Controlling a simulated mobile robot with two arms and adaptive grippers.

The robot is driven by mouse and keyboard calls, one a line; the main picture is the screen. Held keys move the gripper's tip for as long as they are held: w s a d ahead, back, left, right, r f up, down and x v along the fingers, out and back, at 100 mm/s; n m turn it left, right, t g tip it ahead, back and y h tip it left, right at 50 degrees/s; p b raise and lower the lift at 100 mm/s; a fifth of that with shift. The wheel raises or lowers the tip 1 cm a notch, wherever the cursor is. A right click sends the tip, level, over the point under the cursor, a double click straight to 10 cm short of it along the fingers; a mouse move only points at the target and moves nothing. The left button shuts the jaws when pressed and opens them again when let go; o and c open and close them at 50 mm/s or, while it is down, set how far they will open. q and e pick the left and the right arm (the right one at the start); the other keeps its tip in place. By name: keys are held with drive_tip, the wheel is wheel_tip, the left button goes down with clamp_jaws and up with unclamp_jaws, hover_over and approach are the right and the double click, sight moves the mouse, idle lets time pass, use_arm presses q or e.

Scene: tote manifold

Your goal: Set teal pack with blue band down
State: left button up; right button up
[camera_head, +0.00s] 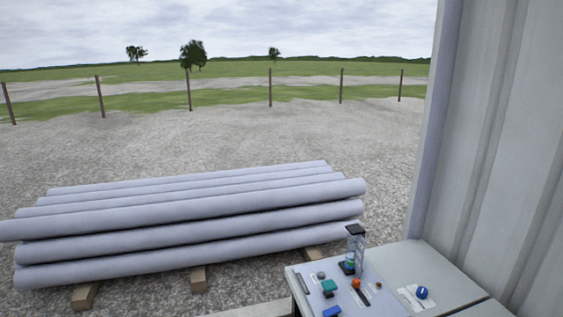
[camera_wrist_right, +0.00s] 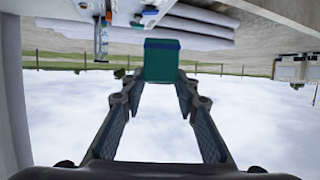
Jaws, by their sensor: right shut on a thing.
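The teal pack with a blue band (camera_wrist_right: 162,63) is between the fingertips of my right gripper (camera_wrist_right: 161,84) in the right wrist view. The gripper is shut on it. That view is upside down, with sky behind the fingers, and the pack shows apart from the table at its top edge. In the head view a small teal item (camera_head: 329,286) lies on the table; I cannot tell whether it is another pack. Neither gripper shows in the head view, and my left gripper is in no view.
The grey table (camera_head: 395,262) stands at lower right against a corrugated wall (camera_head: 500,130). It bears a clear bottle-like thing (camera_head: 359,246) with a dark top, a blue item (camera_head: 332,312), an orange item (camera_head: 356,283) and a blue knob (camera_head: 421,292). Large pipes (camera_head: 190,222) lie on the left.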

drive_tip(key=s+a+r+n+g+y, duration=0.3)
drive_tip(key=s+a, duration=0.4)
drive_tip(key=a, duration=0.3)
drive_tip(key=shift+r+n+y, duration=0.3)
drive_tip(key=shift+r+n, duration=0.4)
drive_tip(key=shift+r, duration=0.15)
drive_tip(key=shift+f, duration=0.15)
